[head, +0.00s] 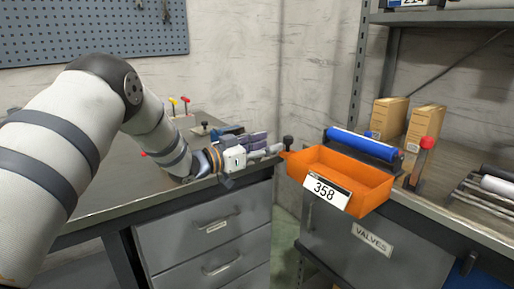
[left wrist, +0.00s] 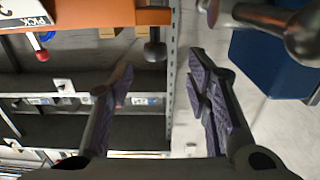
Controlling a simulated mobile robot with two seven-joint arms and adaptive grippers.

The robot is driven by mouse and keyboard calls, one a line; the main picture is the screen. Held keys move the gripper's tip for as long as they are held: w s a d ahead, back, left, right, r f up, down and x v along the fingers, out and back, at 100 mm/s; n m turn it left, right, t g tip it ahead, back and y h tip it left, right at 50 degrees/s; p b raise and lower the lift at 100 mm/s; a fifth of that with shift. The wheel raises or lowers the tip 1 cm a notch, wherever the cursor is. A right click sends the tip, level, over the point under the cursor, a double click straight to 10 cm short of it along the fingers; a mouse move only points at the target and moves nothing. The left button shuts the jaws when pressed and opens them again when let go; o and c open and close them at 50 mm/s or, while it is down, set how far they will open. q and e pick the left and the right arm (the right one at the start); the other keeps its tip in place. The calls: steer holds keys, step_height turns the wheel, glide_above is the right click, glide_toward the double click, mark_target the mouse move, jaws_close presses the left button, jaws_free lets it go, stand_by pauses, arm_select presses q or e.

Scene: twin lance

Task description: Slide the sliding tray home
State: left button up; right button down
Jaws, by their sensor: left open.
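The sliding tray is most likely the orange tray (head: 350,172) labelled 358, on the right bench with its front jutting past the bench edge. A black knob (head: 288,142) stands at its left corner. In the left wrist view the tray's orange edge (left wrist: 110,18) crosses the top left, with the black knob (left wrist: 154,48) at its end. My left gripper (head: 262,147) is open and empty, just left of the knob and apart from it. In the left wrist view the knob lies beyond the open fingers (left wrist: 162,85). My right gripper is out of view.
A blue roller (head: 362,146) lies behind the tray. Cardboard files (head: 424,126) and a red-topped post (head: 426,150) stand to its right. The left bench has drawers (head: 208,225). A gap separates the benches. A rod with a round end (left wrist: 300,38) shows at upper right.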

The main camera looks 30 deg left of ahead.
arm_select(q)
steer(key=v, duration=0.4)
steer(key=shift+s+a, duration=0.15)
steer(key=shift+s, duration=0.2)
